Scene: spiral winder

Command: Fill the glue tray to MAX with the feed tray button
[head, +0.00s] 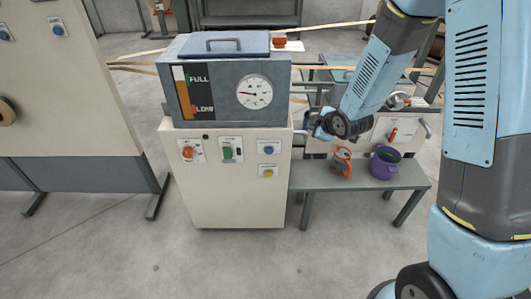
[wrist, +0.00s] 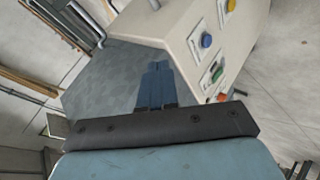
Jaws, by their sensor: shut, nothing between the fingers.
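A beige cabinet (head: 237,200) carries a blue button (head: 268,149), a yellow button (head: 268,171), a green switch (head: 228,152) and an orange-red knob (head: 188,152). Their labels are too small to read. The wrist view shows the blue button (wrist: 206,40), the yellow button (wrist: 231,5) and the green switch (wrist: 217,72). My gripper (head: 318,133) is just right of the cabinet's front corner, apart from the buttons. Its fingers (wrist: 157,66) are shut and empty in the wrist view. I cannot make out the glue tray or a MAX mark.
A grey tank (head: 222,95) with a FULL/LOW gauge (head: 192,92) and a round dial (head: 254,91) stands on the cabinet. An orange-grey jug (head: 342,161) and a purple pot (head: 384,163) stand on a bench (head: 360,180) at right. The floor in front is clear.

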